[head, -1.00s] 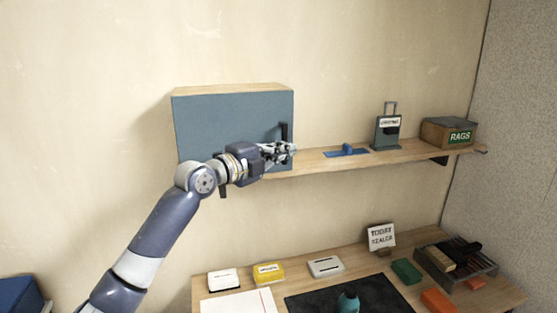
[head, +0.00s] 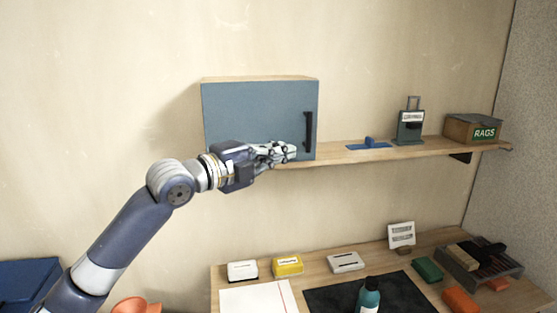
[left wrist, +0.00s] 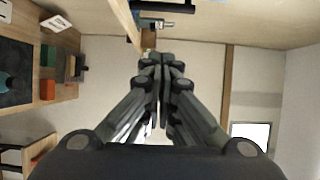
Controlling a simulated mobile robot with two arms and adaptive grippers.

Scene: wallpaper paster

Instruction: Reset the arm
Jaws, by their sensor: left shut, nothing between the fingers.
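My left gripper (head: 291,151) is in front of the lower part of the blue-grey cabinet door in the head view. Its fingers are together with nothing between them; they also show closed in the left wrist view (left wrist: 163,62). The cabinet (head: 250,112) is on the wall shelf with its door shut. Its dark vertical handle (head: 309,132) is just right of my fingertips and appears free of them. My right gripper is not in view.
The wall shelf (head: 350,154) carries a blue item (head: 370,143), a grey-green dispenser (head: 410,128) and a rags box (head: 472,129). The bench below holds a dark mat (head: 330,299), a teal bottle (head: 368,297), a yellow box (head: 288,265) and a tray (head: 508,268). Bare wall lies left of the cabinet.

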